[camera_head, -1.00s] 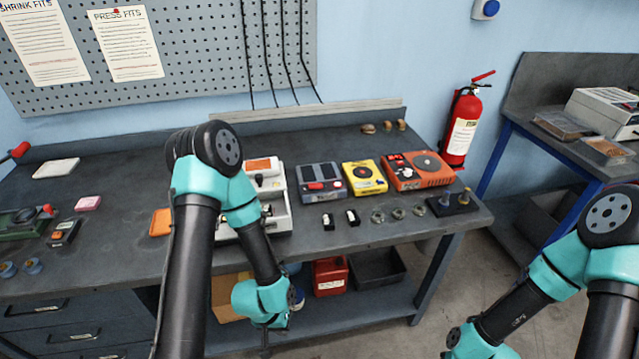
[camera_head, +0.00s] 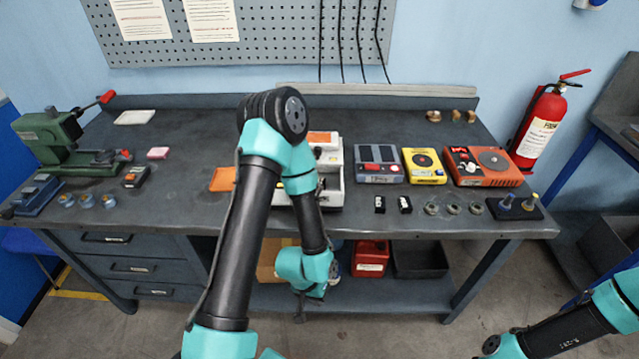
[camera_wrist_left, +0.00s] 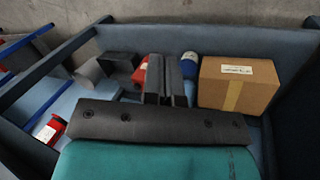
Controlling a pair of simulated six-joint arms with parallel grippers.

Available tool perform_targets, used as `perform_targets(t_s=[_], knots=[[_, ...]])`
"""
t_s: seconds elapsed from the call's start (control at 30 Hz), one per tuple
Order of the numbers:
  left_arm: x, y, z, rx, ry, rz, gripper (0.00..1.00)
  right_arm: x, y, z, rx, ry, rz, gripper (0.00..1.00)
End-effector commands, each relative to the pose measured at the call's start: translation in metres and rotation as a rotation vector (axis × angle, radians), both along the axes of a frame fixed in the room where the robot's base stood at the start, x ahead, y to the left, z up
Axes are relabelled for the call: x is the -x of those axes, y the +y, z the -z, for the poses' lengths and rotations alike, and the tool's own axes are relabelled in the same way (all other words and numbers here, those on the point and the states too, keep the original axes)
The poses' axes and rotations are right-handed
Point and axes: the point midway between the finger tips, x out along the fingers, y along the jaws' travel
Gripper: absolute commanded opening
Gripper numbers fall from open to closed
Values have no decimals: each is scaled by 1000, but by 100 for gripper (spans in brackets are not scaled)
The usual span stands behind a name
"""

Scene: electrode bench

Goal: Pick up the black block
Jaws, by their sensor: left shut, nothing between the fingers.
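Two small black blocks with white faces, a left one (camera_head: 379,204) and a right one (camera_head: 404,205), stand side by side near the bench's front edge in the head view. I cannot tell which one is the black block. My left gripper (camera_head: 299,317) hangs below and left of them, in front of the bench edge, small and dark in the head view. In the left wrist view its fingers (camera_wrist_left: 165,80) are together with nothing held, and no black block is recognisable on the bench top. My right gripper is out of view.
Several metal rings (camera_head: 454,207) and a dark stand with pegs (camera_head: 514,208) lie right of the blocks. A yellow box (camera_head: 424,166) and an orange box (camera_head: 483,167) stand behind. The lower shelf holds a cardboard box (camera_wrist_left: 238,85).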

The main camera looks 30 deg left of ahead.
Motion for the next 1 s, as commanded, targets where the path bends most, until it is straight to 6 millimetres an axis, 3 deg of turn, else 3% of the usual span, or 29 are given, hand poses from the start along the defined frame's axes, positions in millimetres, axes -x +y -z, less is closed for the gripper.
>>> perform_targets(t_s=[0.4, 0.87, 1.0], knots=[[0, 0, 0, 0, 0, 0, 1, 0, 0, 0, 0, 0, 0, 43], [0, 0, 0, 0, 0, 0, 45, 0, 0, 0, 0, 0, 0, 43], [0, 0, 0, 0, 0, 0, 45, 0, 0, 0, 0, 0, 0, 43]])
